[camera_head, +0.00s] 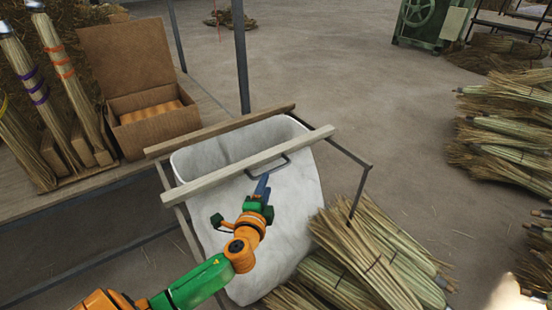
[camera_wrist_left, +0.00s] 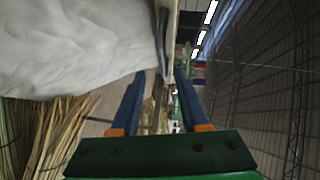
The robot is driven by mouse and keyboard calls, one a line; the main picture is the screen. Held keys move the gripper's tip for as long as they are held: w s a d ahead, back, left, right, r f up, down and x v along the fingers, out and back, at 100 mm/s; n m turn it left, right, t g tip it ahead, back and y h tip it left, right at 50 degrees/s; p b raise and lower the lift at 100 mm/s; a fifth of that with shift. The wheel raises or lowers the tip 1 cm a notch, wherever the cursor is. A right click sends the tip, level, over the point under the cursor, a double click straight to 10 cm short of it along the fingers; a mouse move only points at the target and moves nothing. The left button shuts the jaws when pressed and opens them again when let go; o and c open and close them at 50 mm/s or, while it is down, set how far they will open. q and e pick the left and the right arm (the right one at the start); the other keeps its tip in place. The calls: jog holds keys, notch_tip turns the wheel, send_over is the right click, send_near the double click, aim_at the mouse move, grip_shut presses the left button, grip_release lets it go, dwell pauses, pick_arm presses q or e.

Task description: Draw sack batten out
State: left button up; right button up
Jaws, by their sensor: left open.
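The sack batten (camera_head: 252,166) is a pale wooden bar lying across the near side of the open white sack (camera_head: 275,215). A dark bracket-shaped handle (camera_head: 268,168) sticks out from its near face. A second, darker wooden bar (camera_head: 222,131) runs along the far side of the sack's mouth. My left gripper (camera_head: 263,183) is just in front of the handle, with its blue fingers pointing at it. In the left wrist view the open fingers (camera_wrist_left: 160,85) are apart, and the dark handle (camera_wrist_left: 162,42) shows beyond them beside the batten (camera_wrist_left: 173,35). I cannot tell whether they touch it. My right gripper is not in view.
A metal frame (camera_head: 350,152) stands around the sack. Straw bundles (camera_head: 370,260) lie at its right foot, and more are stacked at the right (camera_head: 505,130). A bench (camera_head: 130,175) at the left holds brooms (camera_head: 75,85) and a cardboard box (camera_head: 155,120). The floor between is open.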

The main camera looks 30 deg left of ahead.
aim_at(271, 171)
pick_arm(q)
jog(key=b+x, duration=0.1)
jog(key=x, duration=0.5)
jog(key=shift+w+r+b, duration=0.1)
jog(key=shift+w+b, duration=0.1)
jog(key=shift+b, duration=0.1)
jog(key=shift+w+a, duration=0.2)
jog(key=shift+w, duration=0.1)
jog(key=shift+c, duration=0.9)
grip_shut()
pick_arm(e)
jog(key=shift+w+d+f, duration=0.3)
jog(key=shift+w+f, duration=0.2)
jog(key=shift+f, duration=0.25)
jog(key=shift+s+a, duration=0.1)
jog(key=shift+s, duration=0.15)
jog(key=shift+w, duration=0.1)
